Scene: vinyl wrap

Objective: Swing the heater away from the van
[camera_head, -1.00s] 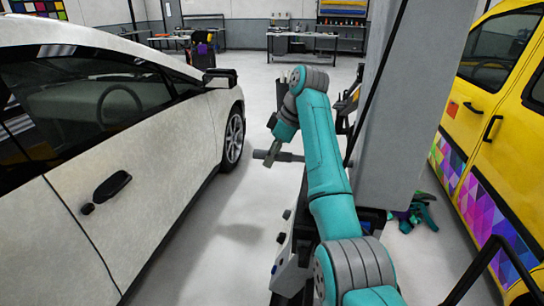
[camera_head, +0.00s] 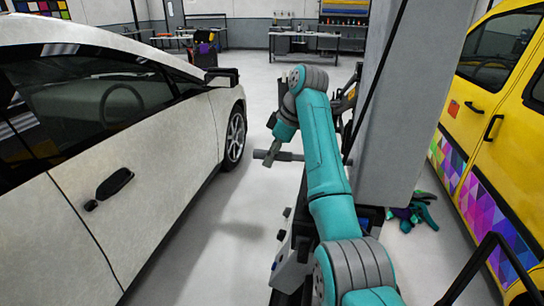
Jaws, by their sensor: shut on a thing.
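The yellow van (camera_head: 492,125) stands at the right, with a colourful patterned wrap (camera_head: 485,205) on its lower side. My teal arm reaches up and bends down at the middle. My gripper (camera_head: 270,155), small and grey, is at its end, left of the grey column. It is shut at a grey horizontal bar (camera_head: 291,157) that runs behind my arm. I cannot make out the jaws clearly. No full heater can be picked out; whether the bar belongs to it cannot be told. My arm and the column hide much of that area.
A white car (camera_head: 150,165) stands close at the left, its mirror (camera_head: 222,76) jutting out. A tall grey column (camera_head: 405,100) stands between my arm and the van. Gloves (camera_head: 412,212) lie at its foot. Clear floor runs beside the car to the workbench (camera_head: 303,36).

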